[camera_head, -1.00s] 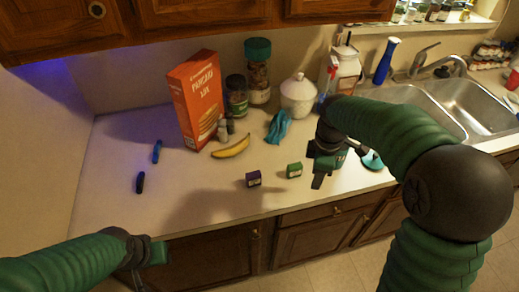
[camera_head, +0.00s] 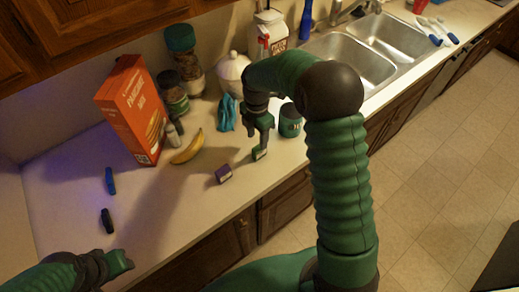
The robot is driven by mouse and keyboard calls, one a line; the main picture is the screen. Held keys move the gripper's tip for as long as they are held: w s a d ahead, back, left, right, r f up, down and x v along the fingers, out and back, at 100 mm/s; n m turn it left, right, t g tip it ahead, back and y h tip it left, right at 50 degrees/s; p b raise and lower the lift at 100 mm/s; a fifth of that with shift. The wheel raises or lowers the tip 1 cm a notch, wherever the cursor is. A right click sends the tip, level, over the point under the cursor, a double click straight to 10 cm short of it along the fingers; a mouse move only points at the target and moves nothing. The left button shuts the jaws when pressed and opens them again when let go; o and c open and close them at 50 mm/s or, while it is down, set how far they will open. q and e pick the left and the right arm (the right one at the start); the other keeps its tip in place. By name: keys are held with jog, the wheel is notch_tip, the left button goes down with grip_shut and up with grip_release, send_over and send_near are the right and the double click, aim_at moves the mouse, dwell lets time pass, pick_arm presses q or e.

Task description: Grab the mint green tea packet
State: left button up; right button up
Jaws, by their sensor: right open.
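The small green packet (camera_head: 259,154) sits on the counter near its front edge; I take it for the mint green tea packet. My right gripper (camera_head: 257,146) is open and points down right at the packet. Its fingers partly hide the packet, and I cannot tell whether they touch it. My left gripper (camera_head: 122,262) is at the lower left, away from the packet; its jaws are not clear.
A small purple packet (camera_head: 223,174) lies left of the green one. A banana (camera_head: 188,147), orange pancake mix box (camera_head: 134,112), blue cloth (camera_head: 227,113) and green canister (camera_head: 290,121) stand around. The sink (camera_head: 350,60) is behind right.

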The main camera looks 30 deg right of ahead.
aim_at(258, 147)
jog(key=f, duration=0.1)
jog(key=s+a+f, duration=0.1)
jog(key=f+p, duration=0.1)
jog(key=shift+s+a+f, duration=0.15)
jog(key=shift+s+a, duration=0.1)
jog(key=shift+s, duration=0.05)
jog(key=shift+d+f, duration=0.2)
jog(key=shift+f, duration=0.15)
jog(key=shift+w+d+f, duration=0.15)
jog(key=shift+d+f, duration=0.15)
jog(key=shift+d, duration=0.4)
jog(key=shift+d+f, duration=0.1)
jog(key=shift+d, duration=0.1)
jog(key=shift+c, duration=1)
jog(key=shift+d, duration=0.1)
jog(key=shift+c, duration=1.1)
jog(key=shift+a, duration=0.2)
jog(key=shift+c, duration=1.3)
jog(key=shift+a+r, duration=0.3)
jog(key=shift+a, duration=0.25)
grip_shut()
jog(key=shift+a, duration=0.15)
pick_arm(q)
jog(key=shift+s+a+r, duration=0.3)
jog(key=shift+a+r, duration=0.2)
jog(key=shift+a, duration=0.2)
